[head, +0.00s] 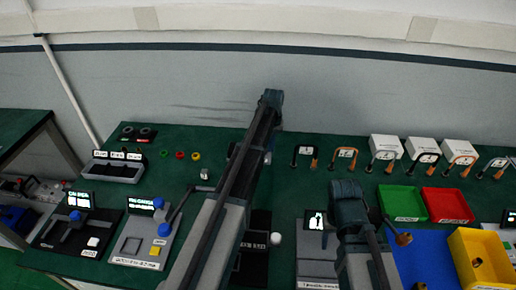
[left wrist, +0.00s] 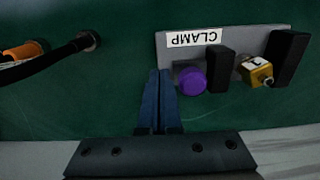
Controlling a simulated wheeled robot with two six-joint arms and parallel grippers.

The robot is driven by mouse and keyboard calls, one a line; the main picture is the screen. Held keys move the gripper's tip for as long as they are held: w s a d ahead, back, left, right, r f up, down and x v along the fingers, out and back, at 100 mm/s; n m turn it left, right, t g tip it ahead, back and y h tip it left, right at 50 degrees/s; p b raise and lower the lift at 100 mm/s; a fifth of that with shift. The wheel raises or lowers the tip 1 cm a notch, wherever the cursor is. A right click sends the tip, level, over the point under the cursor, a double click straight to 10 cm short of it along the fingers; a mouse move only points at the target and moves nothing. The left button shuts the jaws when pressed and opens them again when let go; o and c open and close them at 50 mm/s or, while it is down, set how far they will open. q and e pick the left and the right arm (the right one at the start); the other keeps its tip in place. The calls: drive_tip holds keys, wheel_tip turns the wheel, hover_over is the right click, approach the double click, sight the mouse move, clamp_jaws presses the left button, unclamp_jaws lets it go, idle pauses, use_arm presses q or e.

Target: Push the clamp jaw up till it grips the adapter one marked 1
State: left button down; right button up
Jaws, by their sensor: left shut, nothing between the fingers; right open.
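The grey clamp (left wrist: 225,42) shows upside down in the left wrist view. It has a black jaw (left wrist: 220,70) with a purple round knob (left wrist: 191,79) on its left side, and a black block (left wrist: 289,60) at its right end. A gold adapter (left wrist: 257,72) sits between them, close to the right block; a narrow gap shows between it and the jaw. I cannot read a mark on it. My left gripper (left wrist: 160,74) is shut and empty, just left of the knob; contact is unclear. In the head view my left arm covers most of the clamp. My right gripper's fingers are hidden.
Leads with dark and orange hooks (head: 345,153) stand right of my left arm. Green (head: 407,217), red (head: 447,221) and yellow (head: 463,262) trays lie right. A grey rack (head: 117,172) and coloured rings (head: 180,155) are at left. The wall is close behind the bench.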

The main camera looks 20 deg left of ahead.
use_arm(q)
drive_tip(key=shift+s+a, duration=0.2)
drive_tip(key=shift+a, duration=0.6)
drive_tip(key=shift+s+a, duration=0.2)
drive_tip(key=shift+a, duration=0.55)
drive_tip(key=shift+s+a, duration=0.2)
drive_tip(key=shift+a, duration=0.6)
use_arm(e)
drive_tip(key=shift+d, duration=0.1)
idle(1.8)
use_arm(q)
drive_tip(key=shift+w+d, duration=0.1)
drive_tip(key=shift+d, duration=0.2)
drive_tip(key=shift+d, duration=0.3)
wheel_tip(320, 180, up, 8)
drive_tip(key=p, duration=0.8)
drive_tip(key=shift+w+d, duration=0.1)
use_arm(e)
wheel_tip(320, 180, up, 8)
